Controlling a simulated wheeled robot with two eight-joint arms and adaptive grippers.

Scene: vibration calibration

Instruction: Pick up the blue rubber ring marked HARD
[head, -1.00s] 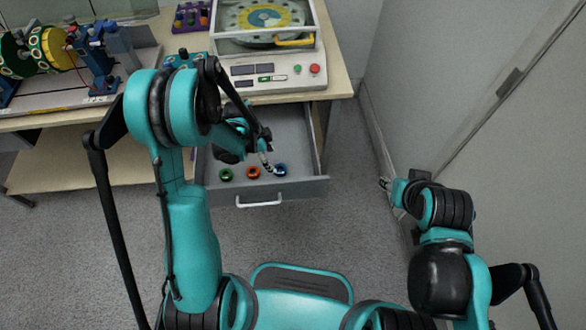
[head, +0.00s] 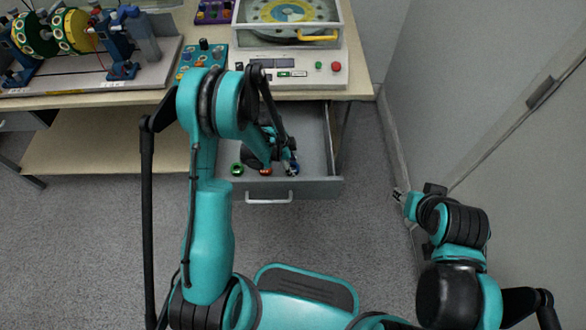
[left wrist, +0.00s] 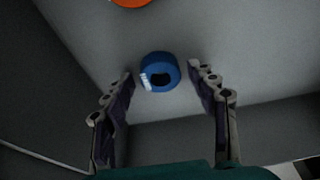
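The blue ring (left wrist: 160,72) lies on the floor of the open drawer, with a white mark on its left side; the lettering is too small to read. In the head view the blue ring (head: 294,169) is partly covered by my left gripper (head: 290,165). In the left wrist view my left gripper (left wrist: 160,84) is open, one finger on each side of the blue ring, with gaps on both sides. My right gripper (head: 398,195) is away from the drawer at the right, too small to tell its opening.
An orange ring (head: 265,171) and a green ring (head: 237,168) lie left of the blue one. The drawer (head: 313,187) has walls around them and a white handle (head: 268,198). The table (head: 356,86) with the calibration device (head: 312,67) is above.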

